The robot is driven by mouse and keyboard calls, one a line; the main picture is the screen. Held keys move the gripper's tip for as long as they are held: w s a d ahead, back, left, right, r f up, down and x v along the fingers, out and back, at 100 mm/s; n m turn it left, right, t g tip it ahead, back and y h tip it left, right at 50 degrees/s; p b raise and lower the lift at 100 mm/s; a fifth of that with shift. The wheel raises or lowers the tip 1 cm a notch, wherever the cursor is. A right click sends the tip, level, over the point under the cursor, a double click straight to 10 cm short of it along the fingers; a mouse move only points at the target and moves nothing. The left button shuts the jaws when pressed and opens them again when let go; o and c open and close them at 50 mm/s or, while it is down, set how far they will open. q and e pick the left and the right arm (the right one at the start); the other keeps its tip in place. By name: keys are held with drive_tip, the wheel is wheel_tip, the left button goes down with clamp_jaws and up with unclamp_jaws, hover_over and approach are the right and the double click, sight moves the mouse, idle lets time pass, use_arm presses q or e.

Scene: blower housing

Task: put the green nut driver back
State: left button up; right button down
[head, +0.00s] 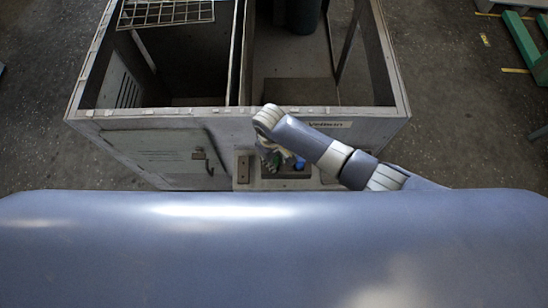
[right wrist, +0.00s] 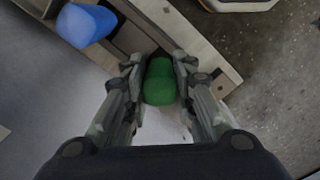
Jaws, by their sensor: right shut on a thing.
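The green nut driver (right wrist: 159,84) shows in the right wrist view as a green handle seen from above, between my right gripper's fingers. My right gripper (right wrist: 158,68) is shut on it, one finger on each side. The driver's shaft is hidden beneath the handle, and I cannot tell whether its tip is in a hole. In the head view my right gripper (head: 272,157) is small and partly behind my arm, over the ledge at the front of the housing. My left gripper is not in view.
A blue handle (right wrist: 85,25) stands just left of the green one in the right wrist view; it also shows in the head view (head: 299,163). A pale-edged holder (right wrist: 212,68) runs beneath. The large grey open-topped housing (head: 150,122) stands behind, with a wire grid (head: 165,12) on top.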

drive_tip(key=c, duration=1.2)
unclamp_jaws()
drive_tip(key=shift+c, duration=0.2)
drive_tip(key=o, duration=0.5)
drive_tip(key=shift+r, duration=0.1)
wheel_tip(320, 180, up, 8)
drive_tip(key=p, duration=0.8)
drive_tip(key=shift+p, duration=0.3)
